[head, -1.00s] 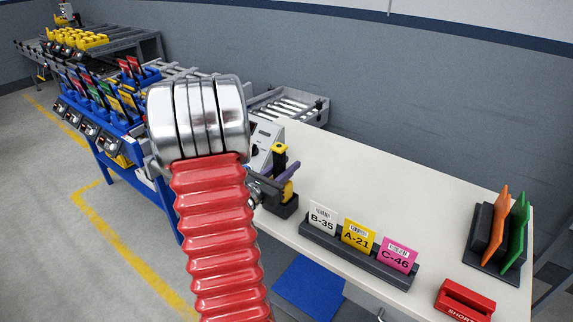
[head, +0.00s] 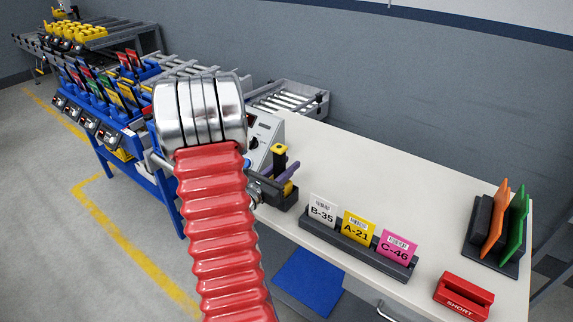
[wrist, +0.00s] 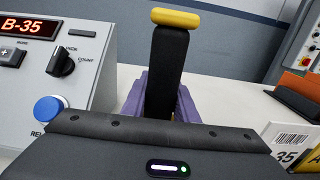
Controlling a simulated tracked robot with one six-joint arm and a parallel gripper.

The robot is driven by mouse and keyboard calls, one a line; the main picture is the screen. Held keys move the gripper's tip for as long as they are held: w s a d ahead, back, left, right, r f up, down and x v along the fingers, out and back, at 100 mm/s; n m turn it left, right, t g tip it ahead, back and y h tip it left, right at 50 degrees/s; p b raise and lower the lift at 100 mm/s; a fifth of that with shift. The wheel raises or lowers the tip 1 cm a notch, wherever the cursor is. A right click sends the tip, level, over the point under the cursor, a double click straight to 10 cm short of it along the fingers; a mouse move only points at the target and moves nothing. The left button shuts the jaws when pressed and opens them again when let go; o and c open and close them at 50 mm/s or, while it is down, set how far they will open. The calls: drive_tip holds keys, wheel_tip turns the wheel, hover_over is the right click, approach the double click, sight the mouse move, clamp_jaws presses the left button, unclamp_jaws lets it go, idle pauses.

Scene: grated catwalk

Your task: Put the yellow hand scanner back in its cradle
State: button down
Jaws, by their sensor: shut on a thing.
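The yellow hand scanner (head: 279,160) stands upright with its black grip and yellow end cap (wrist: 176,18) uppermost. The purple fingers of my gripper (wrist: 162,98) are shut on it from both sides. In the head view my gripper (head: 284,170) is partly behind my own arm. A yellow part of the scanner shows below the fingers, at a dark block (head: 291,202) that looks like the cradle, near the bench's left front edge. The scanner's lower end is hidden in the wrist view, so I cannot tell how deep it sits.
A grey control box (wrist: 50,60) with a blue button stands just left of the scanner. A card holder (head: 355,250) with B-35, A-21 and C-46 cards is to the right. A red SHORT box (head: 464,297) and an orange and green rack (head: 490,250) stand farther right. The bench's middle is clear.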

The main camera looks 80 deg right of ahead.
sight(287, 147)
drive_tip(key=shift+f, duration=0.25)
drive_tip(key=shift+f, duration=0.25)
drive_tip(key=c, duration=1.3)
unclamp_jaws()
drive_tip(key=shift+c, duration=0.2)
drive_tip(key=shift+o, duration=0.6)
drive_tip(key=o, duration=0.3)
drive_tip(key=shift+r, duration=4)
